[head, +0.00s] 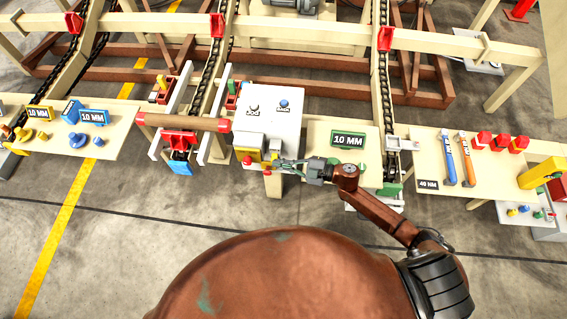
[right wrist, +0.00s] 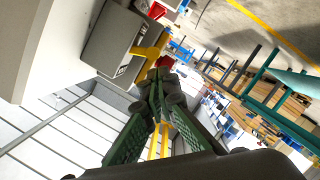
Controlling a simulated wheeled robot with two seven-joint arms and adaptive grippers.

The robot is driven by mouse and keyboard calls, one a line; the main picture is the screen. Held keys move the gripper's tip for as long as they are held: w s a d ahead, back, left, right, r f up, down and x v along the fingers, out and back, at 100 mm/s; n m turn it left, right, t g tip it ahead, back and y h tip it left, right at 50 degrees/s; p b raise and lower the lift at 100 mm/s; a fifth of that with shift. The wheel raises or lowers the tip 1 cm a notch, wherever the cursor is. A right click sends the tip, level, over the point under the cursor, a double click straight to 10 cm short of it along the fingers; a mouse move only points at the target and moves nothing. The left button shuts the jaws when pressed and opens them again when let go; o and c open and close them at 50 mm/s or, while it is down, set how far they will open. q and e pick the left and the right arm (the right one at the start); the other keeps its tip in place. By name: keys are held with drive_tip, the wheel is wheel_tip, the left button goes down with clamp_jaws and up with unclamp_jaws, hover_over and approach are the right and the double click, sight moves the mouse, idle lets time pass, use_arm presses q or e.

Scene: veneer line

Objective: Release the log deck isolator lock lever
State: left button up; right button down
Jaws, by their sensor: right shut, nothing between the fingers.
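A light grey control box (head: 270,112) with JOG and RACK labels stands at the middle of the line. Low on its front is a yellow panel (head: 250,154) with a small red knob beside it. In the right wrist view a yellow lever (right wrist: 150,51) sticks out of a grey box (right wrist: 115,40), with a red part (right wrist: 165,61) at its end. My right gripper (head: 277,163) is shut and empty at the box's lower front; its fingertips (right wrist: 158,80) lie close to the red part. Contact cannot be told. My left gripper is out of view.
A green 10 MM block (head: 347,141) sits on the bench right of the box. A brown roller (head: 184,122) on red supports lies left of it. The floor in front is clear.

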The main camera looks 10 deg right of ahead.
drive_tip(key=s+d+r+p, duration=0.2)
drive_tip(key=s+d+r, duration=0.1)
drive_tip(key=s+d, duration=0.4)
drive_tip(key=shift+s+d+r+p, duration=0.25)
drive_tip(key=shift+s+r+p, duration=0.15)
drive_tip(key=shift+s, duration=0.1)
